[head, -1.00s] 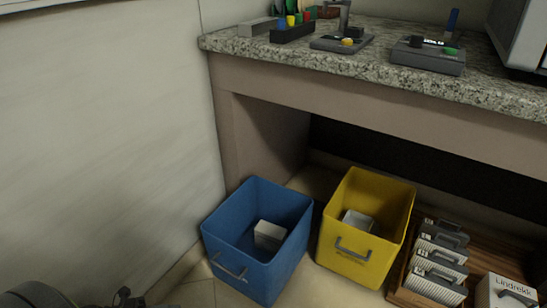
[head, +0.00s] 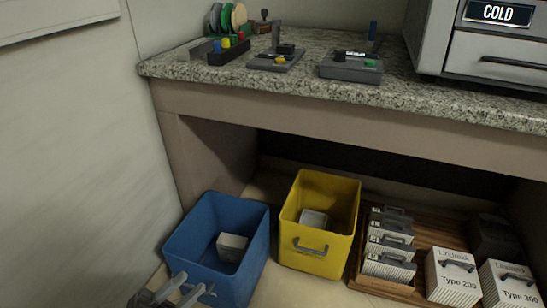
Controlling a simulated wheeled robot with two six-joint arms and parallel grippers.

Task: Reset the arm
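My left gripper (head: 180,291) shows at the bottom left edge, in front of the blue bin's near left side. Its two light grey fingers look apart, with nothing seen between them. Part of it is cut off by the picture's edge, and I cannot tell whether it touches the bin. My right gripper is not in view.
The blue bin (head: 258,243) and yellow bin (head: 336,247) stand on the floor, each with a pale box inside. A wooden rack (head: 432,236) with labelled boxes is at right. The granite counter (head: 295,85) overhangs them and carries small devices and a cold unit (head: 497,60).

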